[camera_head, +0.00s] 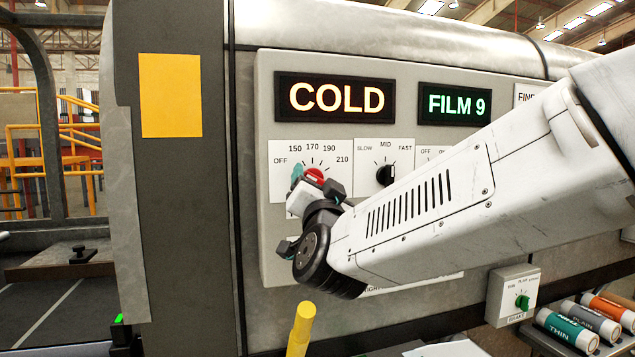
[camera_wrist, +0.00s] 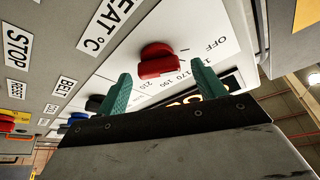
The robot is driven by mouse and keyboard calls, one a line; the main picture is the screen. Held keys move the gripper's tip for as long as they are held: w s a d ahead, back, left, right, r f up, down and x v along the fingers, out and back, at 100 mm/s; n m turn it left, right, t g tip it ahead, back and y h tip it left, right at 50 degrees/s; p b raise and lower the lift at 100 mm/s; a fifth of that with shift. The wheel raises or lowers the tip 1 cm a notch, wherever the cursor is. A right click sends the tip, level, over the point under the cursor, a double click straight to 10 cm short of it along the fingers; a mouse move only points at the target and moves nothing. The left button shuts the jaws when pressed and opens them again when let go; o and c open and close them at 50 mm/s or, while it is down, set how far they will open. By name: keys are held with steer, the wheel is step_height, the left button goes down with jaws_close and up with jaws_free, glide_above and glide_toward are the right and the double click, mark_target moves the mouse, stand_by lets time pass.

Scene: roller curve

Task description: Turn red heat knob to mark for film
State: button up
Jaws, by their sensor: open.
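The red heat knob (camera_head: 315,174) sits on a white dial plate (camera_head: 284,189) marked OFF, 150, 170, 190 and 210. My gripper partly covers it in the head view, and I cannot tell which mark it points to. My gripper (camera_wrist: 163,92) is open, with its two teal fingers apart and nothing between them. In the wrist view the red knob (camera_wrist: 160,62) shows beyond the fingertips, roughly between them; I see no clear contact. The orange display (camera_head: 336,97) reads COLD. The green display (camera_head: 455,103) reads FILM 9.
A black speed knob (camera_head: 385,174), marked SLOW, MID and FAST, is right of the heat dial. My arm hides much of the panel's lower right. A brake box (camera_head: 513,296) with a green knob is below. Labelled rolls (camera_head: 566,328) lie at lower right. A yellow post (camera_head: 300,328) stands below my gripper.

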steer(key=shift+w+r, duration=0.2)
steer(key=shift+w, duration=0.4)
steer(key=shift+c, duration=0.3)
steer(key=c, duration=0.9)
steer(key=shift+c, duration=0.2)
steer(key=shift+m, duration=0.5)
steer(key=shift+o, duration=0.2)
steer(key=m+h, duration=0.1)
steer(key=m, duration=0.2)
steer(key=m+g+h, duration=0.1)
steer(key=m+h, duration=0.1)
steer(key=m, duration=0.2)
steer(key=shift+g, duration=0.3)
steer(key=m+g, duration=0.1)
steer(key=m, duration=0.1)
steer(key=m+g, duration=0.1)
steer(key=m, duration=0.2)
steer(key=shift+h, duration=0.3)
steer(key=shift+m, duration=0.3)
